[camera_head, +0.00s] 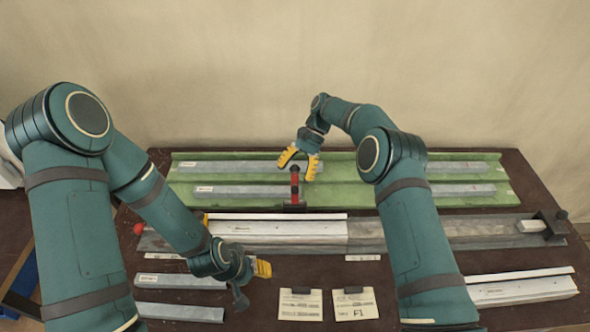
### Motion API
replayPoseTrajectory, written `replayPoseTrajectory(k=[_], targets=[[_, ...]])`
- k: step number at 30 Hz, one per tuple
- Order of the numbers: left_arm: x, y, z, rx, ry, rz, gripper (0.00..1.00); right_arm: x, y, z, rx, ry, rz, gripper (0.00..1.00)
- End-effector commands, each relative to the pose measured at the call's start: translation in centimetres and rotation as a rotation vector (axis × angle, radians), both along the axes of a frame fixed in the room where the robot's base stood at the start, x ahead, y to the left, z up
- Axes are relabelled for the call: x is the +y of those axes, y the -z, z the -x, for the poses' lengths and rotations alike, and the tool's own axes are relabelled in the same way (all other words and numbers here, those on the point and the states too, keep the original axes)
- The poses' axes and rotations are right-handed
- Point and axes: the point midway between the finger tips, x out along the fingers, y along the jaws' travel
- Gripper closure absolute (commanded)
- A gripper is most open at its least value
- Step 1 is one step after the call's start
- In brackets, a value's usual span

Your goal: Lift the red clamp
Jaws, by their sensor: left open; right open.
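The red clamp (294,188) stands upright at the middle of the bench, at the front edge of the green tray (345,197). It is red with dark bands and a dark foot. My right gripper (299,163) is open, with its yellow fingers spread just above and around the clamp's top. I cannot tell whether they touch it. My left gripper (252,280) is open and empty, low over the front left of the bench, well apart from the clamp.
Grey profiles (240,191) lie in the green tray. A long rail fixture (380,232) crosses the bench in front of the clamp, with a red knob (138,228) at its left. Two paper cards (301,304) lie in front. More bars (520,288) lie at right.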

Motion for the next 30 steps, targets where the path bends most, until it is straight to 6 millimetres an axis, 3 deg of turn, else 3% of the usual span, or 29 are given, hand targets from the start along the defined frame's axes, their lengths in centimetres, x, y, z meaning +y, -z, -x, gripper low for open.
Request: replayPoseTrajectory(k=[11,22,30], targets=[[0.0,0.0,0.0,0.0,0.0,0.0,0.53,0.0,-1.1,-0.1,-0.005,0.0,-0.003,0.4],[0.0,0.0,0.0,0.0,0.0,0.0,0.53,0.0,-7.6,-0.1,-0.005,0.0,-0.003,0.4],[0.0,0.0,0.0,0.0,0.0,0.0,0.53,0.0,-10.0,0.0,-0.002,0.0,-0.002,0.4]])
